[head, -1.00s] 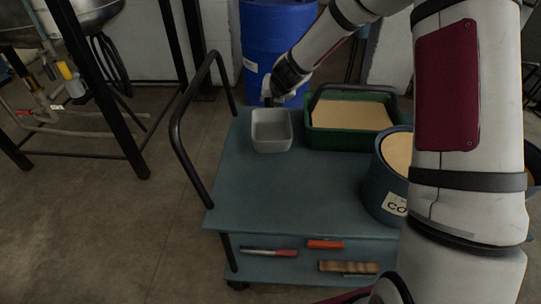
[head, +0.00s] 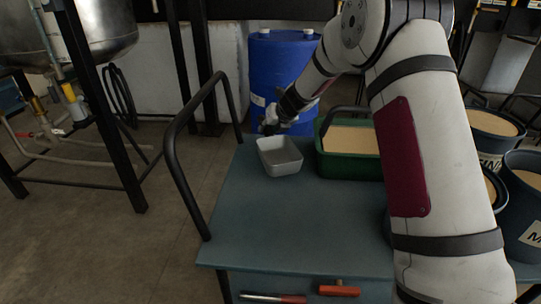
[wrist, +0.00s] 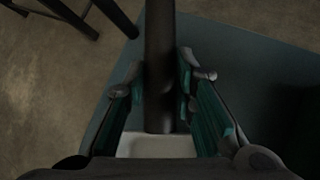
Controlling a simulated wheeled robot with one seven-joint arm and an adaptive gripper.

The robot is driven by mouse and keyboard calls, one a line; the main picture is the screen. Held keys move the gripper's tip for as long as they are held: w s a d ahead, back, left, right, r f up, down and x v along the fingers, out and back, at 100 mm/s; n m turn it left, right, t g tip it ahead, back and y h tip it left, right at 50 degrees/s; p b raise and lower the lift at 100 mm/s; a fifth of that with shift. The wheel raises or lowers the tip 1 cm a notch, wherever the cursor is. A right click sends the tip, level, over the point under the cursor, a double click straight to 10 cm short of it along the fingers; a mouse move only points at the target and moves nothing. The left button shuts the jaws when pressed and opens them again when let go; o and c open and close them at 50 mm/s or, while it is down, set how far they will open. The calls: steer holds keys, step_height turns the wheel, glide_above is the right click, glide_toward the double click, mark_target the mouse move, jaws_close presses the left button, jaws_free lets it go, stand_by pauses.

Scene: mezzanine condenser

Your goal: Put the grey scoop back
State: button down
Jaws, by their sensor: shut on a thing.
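The grey scoop (head: 280,158) is a light grey open box in the head view, near the back left of the blue-grey cart top (head: 270,220). My gripper (head: 270,127) is at its far side. In the wrist view the two teal-padded fingers of my gripper (wrist: 163,85) flank a thick dark handle (wrist: 159,60), with the scoop's pale body (wrist: 155,146) just below it. My gripper is shut on the scoop's handle. The scoop looks empty. I cannot tell whether its base touches the cart top.
A green tub (head: 350,167) of tan grains stands just right of the scoop. A blue drum (head: 283,65) stands behind the cart. The cart's black rail (head: 172,150) rises at left. Several dark tubs (head: 525,215) stand at right. The cart's front left is clear.

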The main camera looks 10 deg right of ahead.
mark_target(268, 141)
step_height(268, 141, down, 6)
steer(key=b, duration=0.3)
steer(key=shift+r, duration=0.25)
steer(key=c, duration=1.3)
jaws_free()
steer(key=shift+c, duration=0.2)
steer(key=p+v, duration=0.2)
steer(key=v, duration=1)
steer(key=shift+r, duration=0.1)
